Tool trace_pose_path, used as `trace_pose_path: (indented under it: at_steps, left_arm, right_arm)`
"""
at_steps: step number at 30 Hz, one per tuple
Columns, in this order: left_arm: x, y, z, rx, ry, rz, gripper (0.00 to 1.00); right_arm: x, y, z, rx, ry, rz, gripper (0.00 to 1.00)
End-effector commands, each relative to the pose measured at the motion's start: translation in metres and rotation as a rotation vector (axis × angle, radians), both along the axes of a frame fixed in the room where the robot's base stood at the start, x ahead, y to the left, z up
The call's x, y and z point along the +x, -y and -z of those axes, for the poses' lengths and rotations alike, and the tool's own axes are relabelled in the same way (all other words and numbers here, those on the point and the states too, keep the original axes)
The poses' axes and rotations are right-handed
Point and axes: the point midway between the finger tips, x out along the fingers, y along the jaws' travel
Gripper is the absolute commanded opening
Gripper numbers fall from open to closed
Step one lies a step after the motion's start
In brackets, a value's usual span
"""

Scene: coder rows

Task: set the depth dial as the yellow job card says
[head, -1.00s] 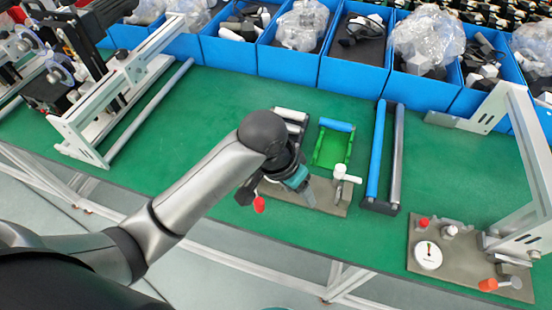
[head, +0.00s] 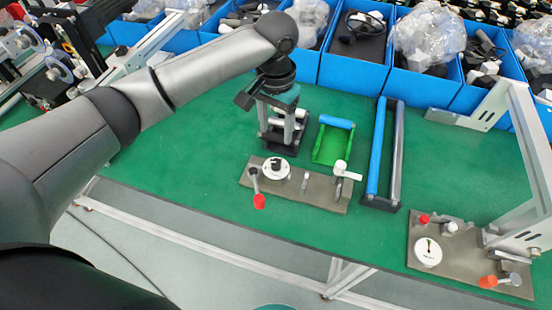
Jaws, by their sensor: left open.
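A white dial (head: 277,168) with a dark knob sits on a grey-brown plate (head: 322,193) at the middle of the green bench. A second white dial (head: 428,252) with a small pointer is on another plate (head: 455,280) at the lower right. I cannot tell from the picture which one is the depth dial. No yellow job card can be made out. My left gripper (head: 277,132) points down, open, over a dark tray (head: 291,148) just behind the first plate, apart from the dial. My right gripper is not in view.
The first plate also carries a red-tipped lever (head: 258,201) and a white-handled clamp (head: 341,168). Blue bins (head: 292,66) line the back.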

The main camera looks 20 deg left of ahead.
Motion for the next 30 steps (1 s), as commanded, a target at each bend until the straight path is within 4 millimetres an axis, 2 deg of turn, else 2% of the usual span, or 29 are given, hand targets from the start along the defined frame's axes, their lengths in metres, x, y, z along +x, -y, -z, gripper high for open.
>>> trace_pose_path:
  at_steps: [1, 9, 15, 21, 30]
  left_arm:
    - [-0.001, 0.000, 0.013, 0.001, -0.005, 0.000, 0.62]
    - [-0.001, 0.000, 0.072, 0.001, -0.004, 0.001, 0.62]
    - [-0.001, 0.000, 0.105, 0.000, -0.001, 0.002, 0.62]
    - [0.000, 0.000, 0.120, 0.000, 0.000, 0.002, 0.62]
    - [0.000, 0.000, 0.122, 0.000, 0.001, 0.003, 0.62]
  right_arm:
    - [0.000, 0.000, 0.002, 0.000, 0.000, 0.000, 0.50]
    - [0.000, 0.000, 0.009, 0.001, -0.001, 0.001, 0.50]
    - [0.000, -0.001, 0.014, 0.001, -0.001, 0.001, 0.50]
    - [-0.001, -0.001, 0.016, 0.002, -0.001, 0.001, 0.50]
    - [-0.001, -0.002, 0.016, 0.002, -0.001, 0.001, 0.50]
